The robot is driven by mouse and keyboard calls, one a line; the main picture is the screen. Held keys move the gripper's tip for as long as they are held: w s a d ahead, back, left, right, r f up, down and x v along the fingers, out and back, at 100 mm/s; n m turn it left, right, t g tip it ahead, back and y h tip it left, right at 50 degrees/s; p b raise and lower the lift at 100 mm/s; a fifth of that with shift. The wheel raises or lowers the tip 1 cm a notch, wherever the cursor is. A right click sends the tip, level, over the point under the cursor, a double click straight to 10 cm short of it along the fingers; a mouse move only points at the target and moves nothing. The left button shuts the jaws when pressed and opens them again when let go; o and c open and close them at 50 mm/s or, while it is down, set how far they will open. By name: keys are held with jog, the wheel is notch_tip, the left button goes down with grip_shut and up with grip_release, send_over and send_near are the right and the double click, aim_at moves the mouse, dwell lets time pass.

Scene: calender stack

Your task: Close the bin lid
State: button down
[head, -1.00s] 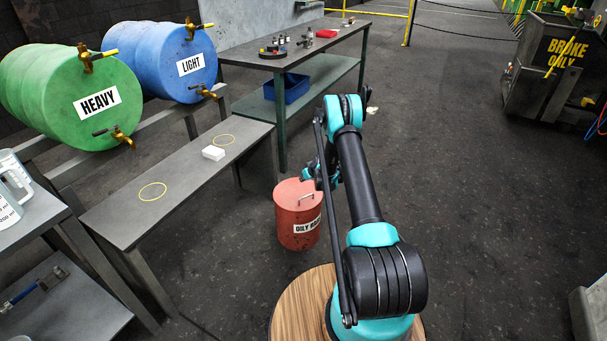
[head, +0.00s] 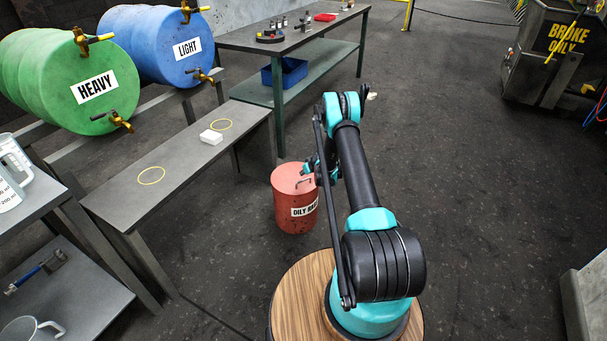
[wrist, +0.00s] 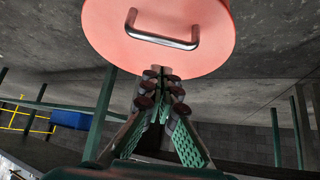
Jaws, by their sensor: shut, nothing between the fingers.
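The red bin (head: 295,205) labelled as oily rags stands on the floor beside the bench. Its lid (head: 290,176) appears to lie flat on top, with no clear gap at the rim; the right part is hidden by my arm. In the wrist view the round lid (wrist: 160,48) fills the top, with its metal handle (wrist: 160,38) across it. My gripper (wrist: 163,95) is shut and empty, with its fingertips just off the lid's edge in that picture. In the head view my gripper (head: 314,170) is at the right of the lid; contact cannot be told.
A grey bench (head: 120,200) with a white block (head: 211,137) stands left of the bin. Green (head: 60,90) and blue (head: 160,50) drums lie behind it. A worktable (head: 230,40) with a blue tub (head: 285,72) is beyond.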

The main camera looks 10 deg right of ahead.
jog(key=shift+r, duration=0.1)
jog(key=v, duration=1.2)
jog(key=s+a+r+m+g+h, duration=0.1)
jog(key=s+r, duration=0.8)
jog(key=r, duration=0.3)
jog(key=s+a+r+m, duration=0.1)
jog(key=s+r, duration=0.7)
jog(key=r, duration=0.4)
jog(key=s+d+r+m+g+h, duration=0.1)
jog(key=s+r+m+h, duration=0.1)
jog(key=s, duration=2.8)
jog(key=shift+s+d+r+m+g, duration=0.25)
jog(key=shift+r+m+g, duration=0.2)
jog(key=shift+r, duration=0.5)
